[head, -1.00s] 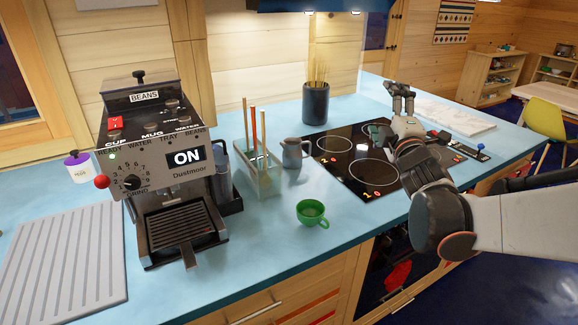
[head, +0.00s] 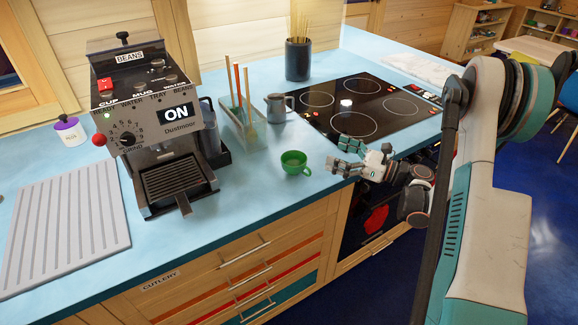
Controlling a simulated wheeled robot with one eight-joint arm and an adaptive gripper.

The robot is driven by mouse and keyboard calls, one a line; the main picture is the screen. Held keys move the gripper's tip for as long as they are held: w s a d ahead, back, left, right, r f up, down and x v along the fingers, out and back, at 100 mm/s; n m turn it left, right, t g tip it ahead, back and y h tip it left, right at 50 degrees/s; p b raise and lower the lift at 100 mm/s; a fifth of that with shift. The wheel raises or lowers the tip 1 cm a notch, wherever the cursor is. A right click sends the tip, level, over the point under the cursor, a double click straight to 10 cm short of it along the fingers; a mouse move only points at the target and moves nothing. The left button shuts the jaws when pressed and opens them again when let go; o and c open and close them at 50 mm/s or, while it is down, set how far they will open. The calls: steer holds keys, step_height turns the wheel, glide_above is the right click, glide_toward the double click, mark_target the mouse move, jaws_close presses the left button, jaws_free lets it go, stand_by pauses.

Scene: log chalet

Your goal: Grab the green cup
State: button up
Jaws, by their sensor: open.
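The green cup (head: 294,163) stands upright on the blue counter (head: 240,190), near its front edge, with its handle toward the right. My gripper (head: 340,158) is to the right of the cup at the counter's front edge, with its fingers pointing left toward it. The fingers are apart and empty, and a gap shows between them and the cup. Nothing hides the cup.
A grey jug (head: 277,108) and a utensil holder (head: 246,130) stand behind the cup. A coffee machine (head: 160,130) is to the left. The black cooktop (head: 320,117) lies behind my gripper. The counter around the cup is clear.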

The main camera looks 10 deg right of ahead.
mark_target(304, 162)
steer(key=shift+n+g+y, duration=0.3)
steer(key=shift+n+g, duration=0.5)
steer(key=f, duration=0.1)
steer(key=s+f, duration=0.2)
steer(key=f, duration=0.1)
steer(key=shift+a+f, duration=0.25)
steer(key=b+x, duration=0.1)
steer(key=x, duration=0.7)
steer(key=shift+b, duration=0.3)
steer(key=b+x, duration=0.1)
steer(key=x, duration=0.3)
steer(key=shift+s+a+f+b, duration=0.1)
steer(key=shift+a+f+b, duration=0.1)
steer(key=shift+a+b, duration=0.2)
steer(key=shift+w+a+r, duration=0.1)
steer(key=shift+w+a, duration=0.2)
steer(key=shift+c, duration=0.6)
steer(key=c, duration=1.2)
